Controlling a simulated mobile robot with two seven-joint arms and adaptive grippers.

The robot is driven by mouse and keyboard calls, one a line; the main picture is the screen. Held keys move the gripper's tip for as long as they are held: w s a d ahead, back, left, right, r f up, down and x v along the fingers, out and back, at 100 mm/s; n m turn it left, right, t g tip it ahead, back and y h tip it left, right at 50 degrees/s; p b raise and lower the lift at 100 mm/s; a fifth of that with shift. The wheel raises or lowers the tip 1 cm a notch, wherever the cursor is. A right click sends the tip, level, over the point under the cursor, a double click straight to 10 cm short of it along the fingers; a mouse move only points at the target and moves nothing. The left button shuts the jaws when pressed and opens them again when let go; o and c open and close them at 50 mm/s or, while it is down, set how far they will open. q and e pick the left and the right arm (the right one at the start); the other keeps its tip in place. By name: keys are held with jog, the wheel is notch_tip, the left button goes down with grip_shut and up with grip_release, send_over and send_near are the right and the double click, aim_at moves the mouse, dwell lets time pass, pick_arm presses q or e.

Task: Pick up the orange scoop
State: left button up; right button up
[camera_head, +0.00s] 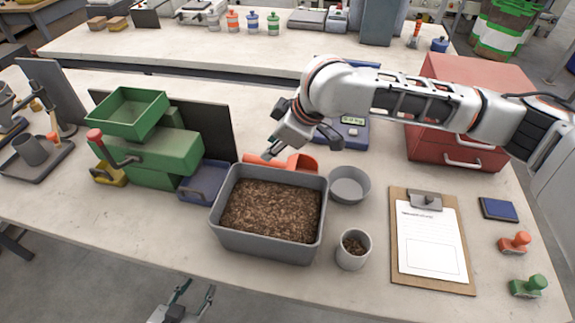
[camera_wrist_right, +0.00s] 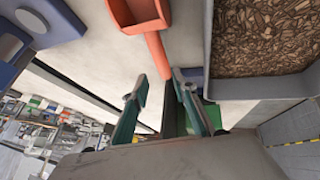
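The orange scoop (camera_head: 304,162) lies on the table behind the grey bin of brown pellets (camera_head: 265,250), its handle pointing left and partly hidden by the bin rim. My right gripper (camera_head: 296,146) is over the scoop, fingers apart. In the right wrist view, the scoop (camera_wrist_right: 139,12) is at the top and its handle runs down towards the gap between the open fingers of my right gripper (camera_wrist_right: 160,78). I cannot tell whether they touch it. My left gripper (camera_head: 199,288) is open and empty in front of the table, at the bottom of the head view.
A green machine with a red-knobbed crank (camera_head: 150,150) and a blue bin (camera_head: 205,182) stand left. A grey bowl (camera_head: 349,184), a pellet cup (camera_head: 353,250) and a clipboard (camera_head: 432,240) stand right. A red drawer cabinet (camera_head: 455,140) stands behind my right arm.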

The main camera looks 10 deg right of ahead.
aim_at(267, 163)
jog(key=f, duration=0.1)
jog(key=d, duration=0.1)
jog(key=f+n+g, duration=0.1)
jog(key=shift+w+d+f+h, duration=0.2)
jog(key=shift+w+f+h, duration=0.1)
jog(key=shift+h, duration=0.1)
jog(key=shift+x, duration=1.15)
jog(key=x, duration=0.2)
jog(key=a+b+x, duration=0.1)
jog(key=x, duration=0.2)
jog(key=shift+r, duration=0.1)
grip_shut()
